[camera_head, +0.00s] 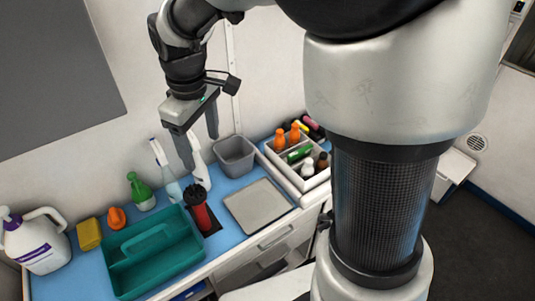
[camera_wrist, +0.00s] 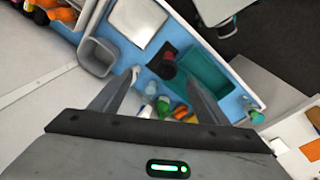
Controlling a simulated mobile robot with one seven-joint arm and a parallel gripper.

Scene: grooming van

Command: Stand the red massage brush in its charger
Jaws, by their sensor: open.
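The red massage brush (camera_head: 200,216) has a dark, wide head on top and stands upright on the blue counter, just right of the teal caddy. It also shows in the wrist view (camera_wrist: 169,70), seen from above. A dark rectangular patch (camera_head: 213,229) lies at its foot; I cannot tell whether this is the charger or whether the brush is seated in it. My gripper (camera_head: 200,153) is open and empty, pointing down above and behind the brush. Its spread fingers also show in the wrist view (camera_wrist: 163,75).
The teal caddy (camera_head: 128,282) stands left of the brush, and a grey flat tray (camera_head: 258,206) lies right. A grey bin (camera_head: 236,157) and white divided box (camera_head: 309,184) stand farther right. White spray bottles (camera_head: 166,178) and a green bottle (camera_head: 141,192) stand behind the caddy.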

